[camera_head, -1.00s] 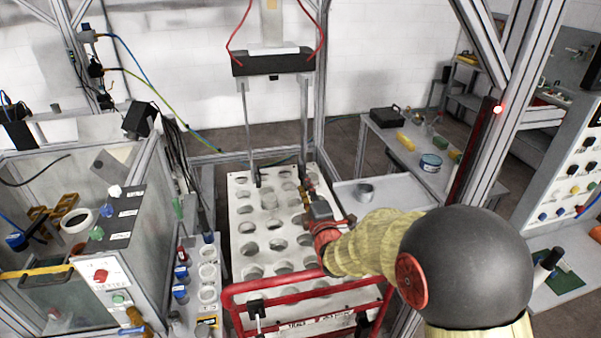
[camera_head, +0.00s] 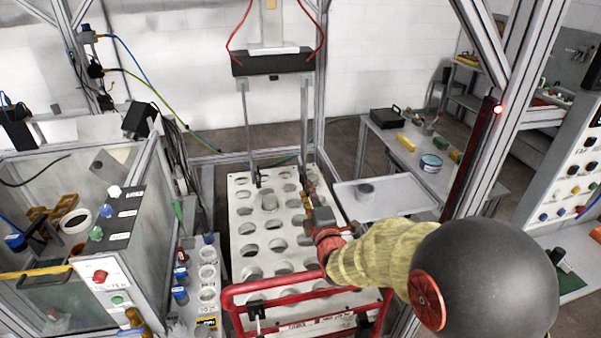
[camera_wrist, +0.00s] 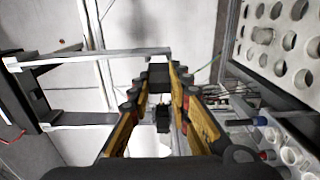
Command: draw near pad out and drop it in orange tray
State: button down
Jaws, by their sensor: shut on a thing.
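The gantry gripper (camera_head: 273,64) hangs over the perforated white plate, with two long pale bars reaching down from its black crossbar. A small dark pad (camera_head: 257,178) shows at the lower end of the left bar. My gripper (camera_head: 309,188) is at the lower end of the right bar. In the wrist view my yellow-and-black fingers (camera_wrist: 159,78) are shut on a dark block, the near pad (camera_wrist: 159,74), beside the end of one bar. I cannot clearly make out the orange tray; an orange patch (camera_head: 582,240) shows at the right edge.
The perforated plate (camera_head: 262,215) lies below my gripper, with a red tubular frame (camera_head: 240,288) in front. A grey table (camera_head: 385,195) with a round metal piece stands to the right. A glass-sided station (camera_head: 60,290) fills the left. Gantry posts stand around.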

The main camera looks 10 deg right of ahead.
jog(key=s, duration=0.8)
jog(key=shift+b, duration=0.4)
